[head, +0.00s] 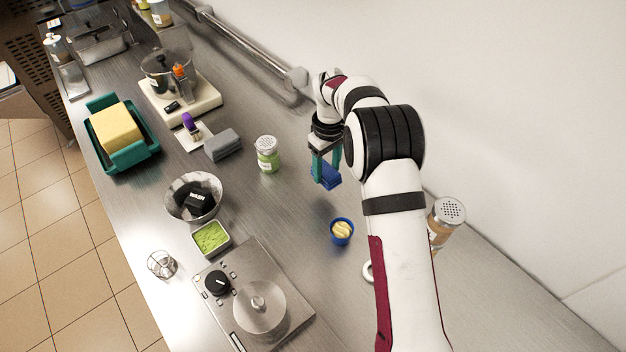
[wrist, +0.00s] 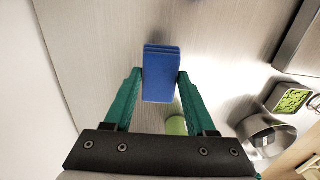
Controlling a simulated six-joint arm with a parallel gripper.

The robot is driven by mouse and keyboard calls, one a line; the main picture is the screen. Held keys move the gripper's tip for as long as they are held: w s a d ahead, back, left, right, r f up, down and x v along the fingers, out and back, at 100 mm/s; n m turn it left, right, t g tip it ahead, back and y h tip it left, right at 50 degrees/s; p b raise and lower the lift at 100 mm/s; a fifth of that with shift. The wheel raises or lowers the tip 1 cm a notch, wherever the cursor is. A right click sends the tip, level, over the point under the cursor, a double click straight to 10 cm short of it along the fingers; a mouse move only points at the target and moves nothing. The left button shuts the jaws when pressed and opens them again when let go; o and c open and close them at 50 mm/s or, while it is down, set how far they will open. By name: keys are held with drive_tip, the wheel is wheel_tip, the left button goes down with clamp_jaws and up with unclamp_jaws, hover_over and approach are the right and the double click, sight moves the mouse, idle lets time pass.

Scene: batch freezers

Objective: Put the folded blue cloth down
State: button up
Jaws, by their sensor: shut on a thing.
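The folded blue cloth (head: 327,175) is between the green fingers of my gripper (head: 325,166) in the head view, over the steel counter near the wall. In the wrist view the blue cloth (wrist: 161,75) shows as a neat layered block, with the finger tips of my gripper (wrist: 161,78) pressed on its two sides. My gripper is shut on it. I cannot tell whether the cloth's underside touches the counter (head: 290,215).
A green-filled shaker (head: 267,154) stands left of the gripper. A small blue cup (head: 342,231) with yellow contents stands nearer me. Bare counter surrounds the cloth.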

drive_tip(key=a+f, duration=0.2)
drive_tip(key=a, duration=0.1)
drive_tip(key=shift+w, duration=0.4)
drive_tip(key=shift+a+f, duration=0.15)
drive_tip(key=shift+f, duration=2)
drive_tip(key=o, duration=1.3)
drive_tip(key=shift+o, duration=0.2)
